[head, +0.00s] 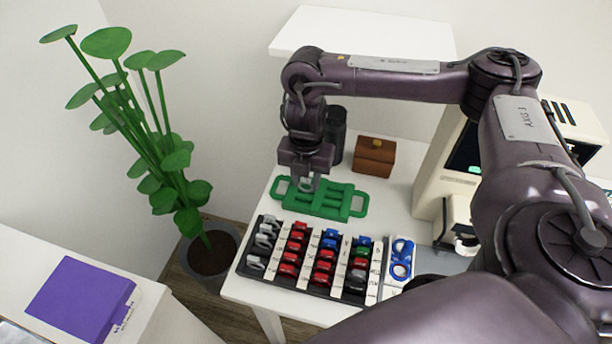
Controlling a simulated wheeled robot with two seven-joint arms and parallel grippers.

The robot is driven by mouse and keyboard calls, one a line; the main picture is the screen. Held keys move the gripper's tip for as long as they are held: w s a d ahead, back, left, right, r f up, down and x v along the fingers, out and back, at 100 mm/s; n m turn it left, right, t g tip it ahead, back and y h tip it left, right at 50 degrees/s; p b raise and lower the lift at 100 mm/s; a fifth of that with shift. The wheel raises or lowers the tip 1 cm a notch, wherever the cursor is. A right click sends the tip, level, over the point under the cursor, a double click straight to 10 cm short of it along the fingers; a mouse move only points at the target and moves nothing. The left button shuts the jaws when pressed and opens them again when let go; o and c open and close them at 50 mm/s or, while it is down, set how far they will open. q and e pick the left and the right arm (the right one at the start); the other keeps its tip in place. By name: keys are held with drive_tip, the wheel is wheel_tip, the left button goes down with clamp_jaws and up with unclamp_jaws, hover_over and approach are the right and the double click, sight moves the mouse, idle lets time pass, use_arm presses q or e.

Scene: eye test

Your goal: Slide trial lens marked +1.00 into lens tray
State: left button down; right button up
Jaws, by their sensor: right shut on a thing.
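The green lens tray (330,203) lies on the white table, with a handle at each end and slots along its middle. My right gripper (306,184) points down over the left part of the tray. It is shut on a small pale lens (304,185), which is at or just above the tray; I cannot tell whether it sits in a slot. The marking on this lens is too small to read. A black lens rack (310,288) in front of the tray holds several red, blue, green and grey lenses in rows. My left gripper is not in view.
A brown box (374,156) and a dark cylinder (336,133) stand behind the tray. A beige machine (452,168) stands to the right. A blue item (401,258) lies right of the rack. A purple box (82,299) and a potted plant (209,256) are at left.

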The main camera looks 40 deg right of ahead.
drive_tip(key=shift+s+f+b, duration=0.15)
drive_tip(key=shift+f+b, duration=0.25)
drive_tip(key=shift+f, duration=0.6)
drive_tip(key=shift+a+f, duration=0.1)
drive_tip(key=shift+r+p, duration=0.85)
drive_tip(key=shift+a+r+p, duration=0.1)
drive_tip(key=shift+r+p, duration=0.55)
drive_tip(key=shift+r, duration=0.1)
drive_tip(key=shift+d+r+p, duration=0.2)
drive_tip(key=shift+r+p, duration=0.5)
drive_tip(key=shift+f, duration=0.5)
drive_tip(key=shift+f+b, duration=0.5)
drive_tip(key=shift+f, duration=0.3)
